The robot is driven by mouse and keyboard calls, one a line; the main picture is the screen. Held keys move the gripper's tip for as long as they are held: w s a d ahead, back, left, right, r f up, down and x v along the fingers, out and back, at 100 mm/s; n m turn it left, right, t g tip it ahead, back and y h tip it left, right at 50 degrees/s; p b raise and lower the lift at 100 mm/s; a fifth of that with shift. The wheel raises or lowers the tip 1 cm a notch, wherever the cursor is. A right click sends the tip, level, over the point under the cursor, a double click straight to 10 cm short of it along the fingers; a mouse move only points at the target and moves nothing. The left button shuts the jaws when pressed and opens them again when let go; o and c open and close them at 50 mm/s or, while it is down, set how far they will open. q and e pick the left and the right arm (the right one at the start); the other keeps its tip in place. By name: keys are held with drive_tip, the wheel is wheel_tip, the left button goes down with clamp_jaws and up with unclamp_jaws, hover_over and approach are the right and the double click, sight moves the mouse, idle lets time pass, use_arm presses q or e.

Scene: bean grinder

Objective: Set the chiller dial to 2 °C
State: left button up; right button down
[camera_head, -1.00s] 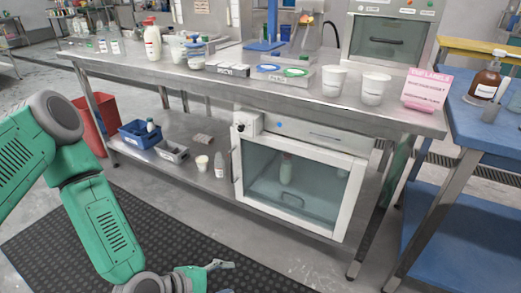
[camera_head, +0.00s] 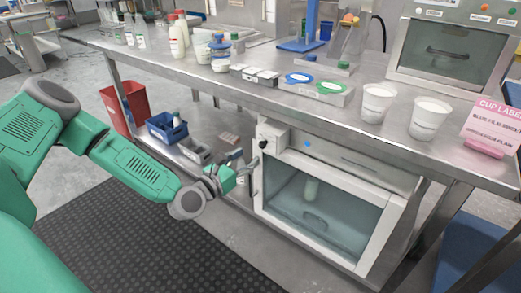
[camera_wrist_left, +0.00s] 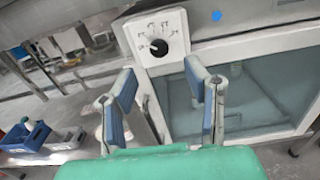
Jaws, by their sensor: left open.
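The chiller (camera_head: 325,190) stands on the lower shelf of the steel table, with a glass door and a bottle inside. Its dial (camera_head: 263,143) is a small black knob on a white plate at the upper left. In the left wrist view the dial (camera_wrist_left: 159,47) shows in front of the fingers, with marks around it too small to read. My left gripper (camera_head: 255,168) is near the chiller's upper left corner, just below the dial in the head view. Its blue-padded fingers (camera_wrist_left: 163,92) are apart with nothing between them. My right gripper is out of view.
The steel tabletop (camera_head: 310,113) overhangs the chiller and carries white cups (camera_head: 377,102) and lidded containers. A blue bin (camera_head: 166,128) and a grey tray (camera_head: 193,150) sit on the lower shelf to the left. A red bin (camera_head: 125,107) stands behind.

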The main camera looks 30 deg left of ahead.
sight(261, 146)
use_arm(q)
drive_tip(key=w, duration=0.4)
drive_tip(key=shift+w+f+b, duration=0.15)
drive_tip(key=shift+w+b, duration=0.2)
drive_tip(key=shift+b, duration=0.05)
drive_tip(key=shift+w+d, duration=0.2)
drive_tip(key=shift+w, duration=0.6)
drive_tip(key=shift+c, duration=0.5)
clamp_jaws()
